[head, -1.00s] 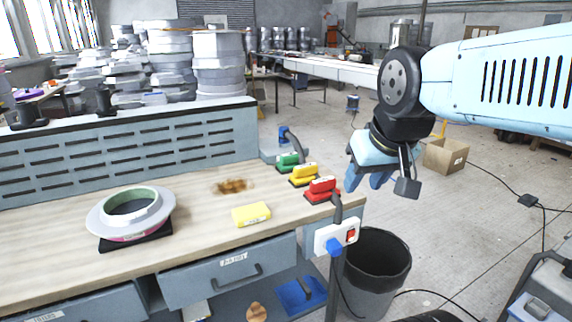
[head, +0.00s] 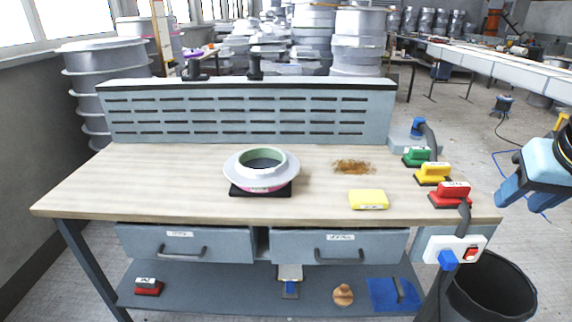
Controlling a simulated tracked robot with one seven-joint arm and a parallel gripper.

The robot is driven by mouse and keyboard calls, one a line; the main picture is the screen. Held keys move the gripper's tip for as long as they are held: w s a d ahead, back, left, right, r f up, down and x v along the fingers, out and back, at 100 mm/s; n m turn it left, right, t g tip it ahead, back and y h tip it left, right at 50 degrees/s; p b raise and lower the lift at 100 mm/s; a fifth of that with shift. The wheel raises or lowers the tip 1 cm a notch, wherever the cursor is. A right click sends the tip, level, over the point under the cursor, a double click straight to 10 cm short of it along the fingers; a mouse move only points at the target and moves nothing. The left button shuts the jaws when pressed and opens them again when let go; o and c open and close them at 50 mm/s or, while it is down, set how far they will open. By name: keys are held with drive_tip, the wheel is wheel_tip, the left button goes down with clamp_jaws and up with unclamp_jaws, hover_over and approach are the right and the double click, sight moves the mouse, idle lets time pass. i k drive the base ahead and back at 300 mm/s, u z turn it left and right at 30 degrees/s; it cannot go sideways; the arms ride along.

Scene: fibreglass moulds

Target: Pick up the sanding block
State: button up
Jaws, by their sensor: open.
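I cannot tell for sure which thing is the sanding block. A yellow block (head: 368,199) with a pale label lies flat near the front edge of the workbench (head: 150,185). Labelled green (head: 416,156), yellow (head: 433,174) and red (head: 450,194) blocks with dark bases stand in a row at the bench's right end. A small red block with a dark top (head: 148,287) lies on the lower shelf at the left. My gripper (head: 522,200) is open and empty at the right edge, beyond the bench's right end and apart from all these blocks.
A grey flanged ring mould (head: 236,175) sits on a black pad mid-bench. A brown stain (head: 354,167) marks the top. A socket box (head: 452,246) hangs at the right front corner above a dark bin (head: 490,290).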

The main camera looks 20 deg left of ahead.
sight(416, 156)
drive_tip(key=z, duration=0.3)
drive_tip(key=i, duration=1.25)
drive_tip(key=u, duration=0.45)
